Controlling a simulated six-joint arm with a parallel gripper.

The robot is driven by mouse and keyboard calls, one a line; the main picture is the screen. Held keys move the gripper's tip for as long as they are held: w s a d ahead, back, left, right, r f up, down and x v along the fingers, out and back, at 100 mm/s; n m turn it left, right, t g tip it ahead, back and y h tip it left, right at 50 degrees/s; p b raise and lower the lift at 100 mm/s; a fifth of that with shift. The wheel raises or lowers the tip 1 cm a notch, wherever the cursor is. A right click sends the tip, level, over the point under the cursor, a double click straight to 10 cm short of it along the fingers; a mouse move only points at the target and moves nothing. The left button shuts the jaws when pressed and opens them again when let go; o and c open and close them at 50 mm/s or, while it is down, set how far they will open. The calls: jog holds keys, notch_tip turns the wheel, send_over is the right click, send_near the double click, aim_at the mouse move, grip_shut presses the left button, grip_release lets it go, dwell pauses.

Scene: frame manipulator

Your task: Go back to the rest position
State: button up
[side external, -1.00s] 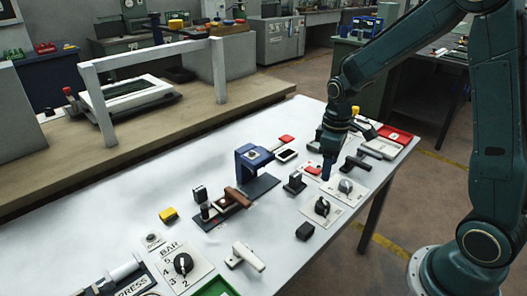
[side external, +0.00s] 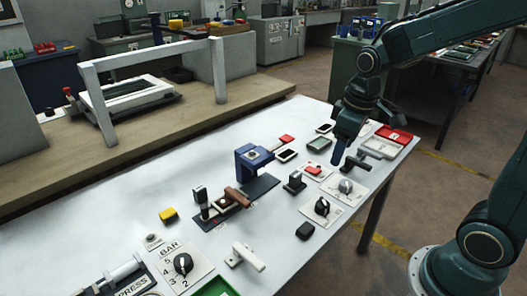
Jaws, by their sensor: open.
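My gripper (side external: 337,158) hangs over the right part of the white table, pointing down, above the area between a small plate with a red part (side external: 315,171) and a dark-handled lever (side external: 356,162). Its jaws are open, with no object seen between them. The arm reaches in from the upper right. The small size of the fingertips hides the exact gap to the table.
The white table (side external: 120,225) carries a blue stand (side external: 247,160), a brown-handled clamp (side external: 238,197), dial plates (side external: 183,264), a yellow block (side external: 168,215) and a red tray (side external: 394,134). A beige bench (side external: 170,125) with a grey frame stands behind.

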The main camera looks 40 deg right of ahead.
jog(key=s+a+r+m+t, duration=0.2)
jog(key=s+r, duration=0.6)
jog(key=s, duration=0.5)
jog(key=shift+s+a+m+t, duration=0.25)
jog(key=shift+a+t, duration=0.65)
jog(key=shift+a, duration=0.45)
jog(key=shift+w, duration=0.1)
jog(key=shift+c, duration=0.4)
